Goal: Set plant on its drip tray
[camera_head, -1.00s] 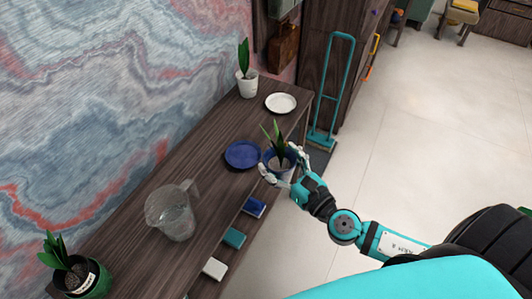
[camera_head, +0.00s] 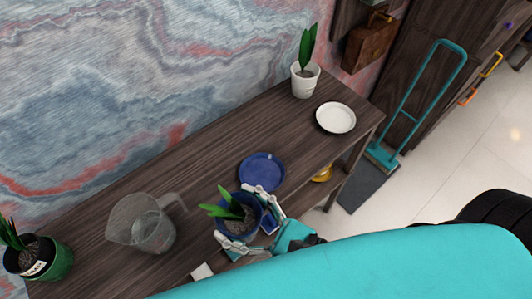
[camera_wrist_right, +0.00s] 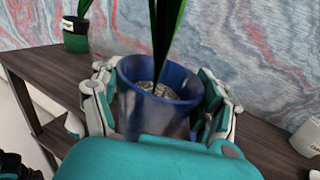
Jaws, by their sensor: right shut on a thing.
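A leafy plant in a blue pot (camera_head: 238,222) is at the front edge of the desk in the head view. My right gripper (camera_head: 236,211) is shut around the pot's sides. The wrist view shows the blue pot (camera_wrist_right: 155,108) upright between the fingers; its base is hidden, so I cannot tell its height over the desk. The round blue drip tray (camera_head: 262,171) lies empty on the desk, just behind and right of the pot. A white tray (camera_head: 336,117) lies empty farther right. My left gripper is out of view.
A clear glass jug (camera_head: 150,228) stands left of the held pot. A plant in a green pot (camera_head: 50,262) is at the far left, and one in a white pot (camera_head: 304,84) at the back right. Bare desk lies behind the blue tray.

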